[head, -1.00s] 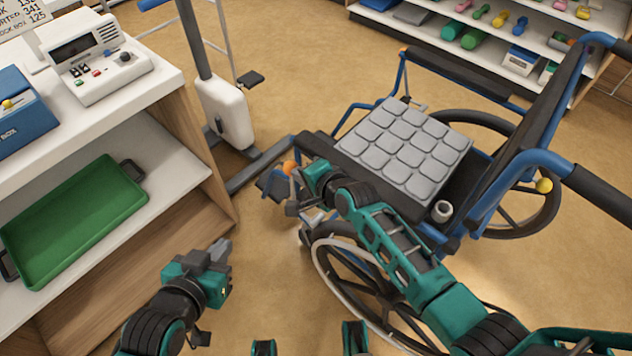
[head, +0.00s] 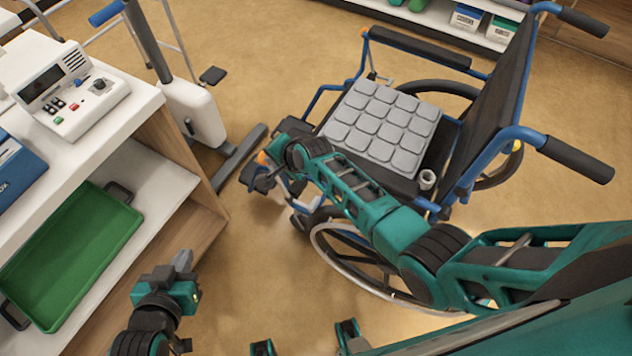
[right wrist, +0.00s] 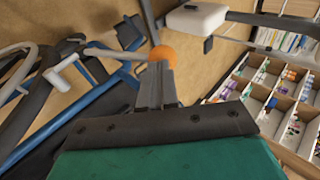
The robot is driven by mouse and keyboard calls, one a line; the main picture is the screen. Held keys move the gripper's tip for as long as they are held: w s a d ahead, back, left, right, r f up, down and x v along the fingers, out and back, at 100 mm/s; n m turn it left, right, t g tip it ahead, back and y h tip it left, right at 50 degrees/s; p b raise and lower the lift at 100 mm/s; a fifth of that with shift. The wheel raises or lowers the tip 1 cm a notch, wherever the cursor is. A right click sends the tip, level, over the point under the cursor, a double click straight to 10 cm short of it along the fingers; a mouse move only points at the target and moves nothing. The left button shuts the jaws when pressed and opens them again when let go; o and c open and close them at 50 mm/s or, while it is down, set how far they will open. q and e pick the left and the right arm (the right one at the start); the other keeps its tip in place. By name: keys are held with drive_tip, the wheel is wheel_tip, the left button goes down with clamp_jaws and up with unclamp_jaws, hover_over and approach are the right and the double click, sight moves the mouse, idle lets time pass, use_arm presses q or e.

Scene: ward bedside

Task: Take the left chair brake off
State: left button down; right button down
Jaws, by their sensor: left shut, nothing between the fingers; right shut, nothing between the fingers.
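The wheelchair (head: 480,130) stands right of centre with a grey padded seat cushion (head: 382,125). The orange tip (head: 262,158) of the brake lever shows at its near front corner, and in the right wrist view the orange tip (right wrist: 163,53) sits on a pale bar. My right gripper (right wrist: 157,72) is shut, its fingertips right at the orange tip; whether they touch it I cannot tell. My left gripper (head: 183,262) is shut and empty, low over the floor beside the cabinet.
A cabinet with a green tray (head: 75,255) and a control box (head: 72,90) stands at the left. The chair's near wheel (head: 345,265) lies under my right arm. Shelves stand at the back.

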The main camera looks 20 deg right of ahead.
use_arm(q)
drive_tip(key=shift+w+r, duration=0.15)
use_arm(e)
drive_tip(key=shift+w+a, duration=0.2)
drive_tip(key=shift+a, duration=0.1)
idle(0.3)
